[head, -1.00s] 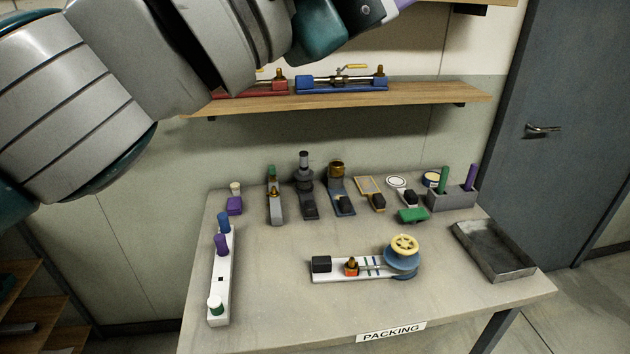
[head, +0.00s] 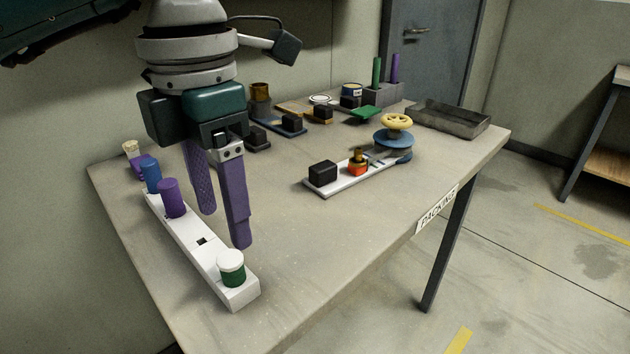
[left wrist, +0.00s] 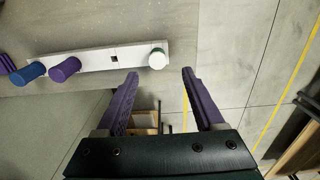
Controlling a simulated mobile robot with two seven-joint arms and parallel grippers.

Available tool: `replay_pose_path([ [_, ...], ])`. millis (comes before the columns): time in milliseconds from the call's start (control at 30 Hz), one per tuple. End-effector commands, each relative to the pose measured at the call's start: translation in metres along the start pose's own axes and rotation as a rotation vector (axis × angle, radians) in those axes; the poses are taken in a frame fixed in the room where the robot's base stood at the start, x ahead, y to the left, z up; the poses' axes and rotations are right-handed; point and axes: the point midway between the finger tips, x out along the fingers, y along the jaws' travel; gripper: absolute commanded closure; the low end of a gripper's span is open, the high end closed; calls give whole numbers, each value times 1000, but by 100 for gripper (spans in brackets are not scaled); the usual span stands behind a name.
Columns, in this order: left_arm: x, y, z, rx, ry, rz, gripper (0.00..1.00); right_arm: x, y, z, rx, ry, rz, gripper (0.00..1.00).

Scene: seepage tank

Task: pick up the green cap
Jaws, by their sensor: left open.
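A cap with a white top and green side (head: 231,267) stands at the near end of a long white rack (head: 193,247) on the table. It also shows in the left wrist view (left wrist: 158,59), between the line of the two fingers and just beyond their tips. My left gripper (head: 225,228) points down with its purple fingers apart and empty. In the head view it hangs above and slightly behind the cap, not touching it. A purple cap (head: 172,198) and a blue cap (head: 151,177) stand farther along the rack. My right gripper is not in view.
An empty hole (head: 202,240) lies between the purple and green caps. A white fixture with a blue and yellow wheel (head: 396,134) lies to the right. Several small fixtures, a grey tray (head: 448,118) and a pen holder (head: 384,95) are at the back. The table's front middle is clear.

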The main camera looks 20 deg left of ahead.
Motion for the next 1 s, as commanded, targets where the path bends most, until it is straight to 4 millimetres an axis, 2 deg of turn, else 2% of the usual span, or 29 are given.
replay_pose_path([
  [100, 17, -1, 0, 0, 2, -4, 30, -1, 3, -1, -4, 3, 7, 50],
  [267, 30, 0, -1, 1, 1, -5, 30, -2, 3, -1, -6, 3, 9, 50],
  [533, 70, 6, -3, 2, 0, -7, 30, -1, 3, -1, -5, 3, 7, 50],
  [833, 77, 6, -2, 3, -3, -5, 30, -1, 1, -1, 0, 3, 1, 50],
  [1000, 76, 6, -2, 3, -3, -5, 48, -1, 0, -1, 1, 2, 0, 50],
])
